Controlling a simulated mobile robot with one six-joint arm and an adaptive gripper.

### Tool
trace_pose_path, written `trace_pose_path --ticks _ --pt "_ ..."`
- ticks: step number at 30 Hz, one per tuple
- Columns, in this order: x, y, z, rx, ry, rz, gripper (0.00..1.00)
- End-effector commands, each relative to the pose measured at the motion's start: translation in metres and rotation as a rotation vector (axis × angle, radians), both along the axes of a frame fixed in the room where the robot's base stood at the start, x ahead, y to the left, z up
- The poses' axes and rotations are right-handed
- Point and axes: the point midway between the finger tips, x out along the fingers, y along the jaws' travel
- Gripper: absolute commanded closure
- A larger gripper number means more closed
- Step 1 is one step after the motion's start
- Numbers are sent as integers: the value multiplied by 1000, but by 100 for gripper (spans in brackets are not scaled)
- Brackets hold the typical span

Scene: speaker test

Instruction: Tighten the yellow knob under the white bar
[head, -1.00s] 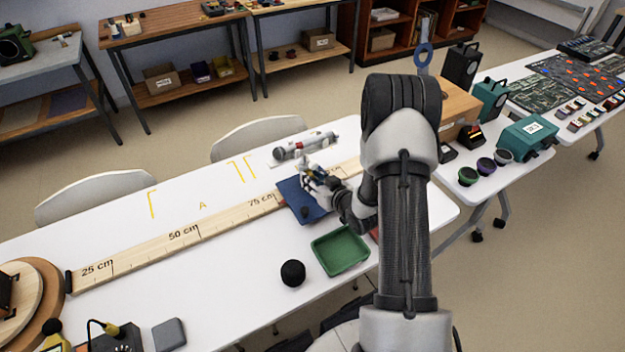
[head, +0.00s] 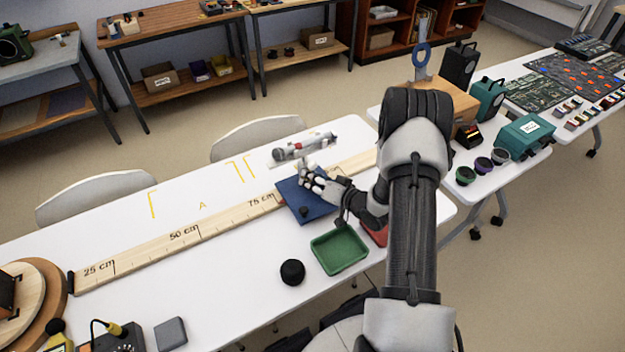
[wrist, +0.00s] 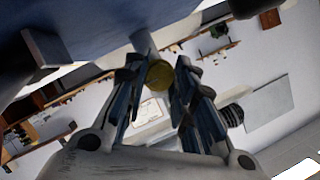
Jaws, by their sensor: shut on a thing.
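The yellow knob (wrist: 160,75) shows in the wrist view between the two dark fingers of my gripper (wrist: 156,85), which is shut on it. A short pale grey-white piece (wrist: 143,41) meets the knob on its far side; I cannot tell whether it is part of the white bar. In the head view, my gripper (head: 307,174) is low over the blue mat (head: 318,207), and the knob is too small or hidden to make out. A white and grey cylindrical assembly (head: 308,146) lies just behind my gripper.
A long wooden ruler (head: 185,238) runs along the white table. A side table at right carries teal boxes (head: 524,137).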

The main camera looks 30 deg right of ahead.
Motion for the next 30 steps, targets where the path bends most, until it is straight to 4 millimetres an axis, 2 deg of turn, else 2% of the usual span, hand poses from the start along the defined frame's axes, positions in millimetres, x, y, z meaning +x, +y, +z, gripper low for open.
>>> trace_pose_path --ticks 10,11,19,30 --pt "1 0 1 0 -5 -1 100" --pt "1 -1 1 0 -5 -1 74" --pt "1 0 1 0 -2 0 56" --pt "-3 -1 1 0 -1 -1 55"
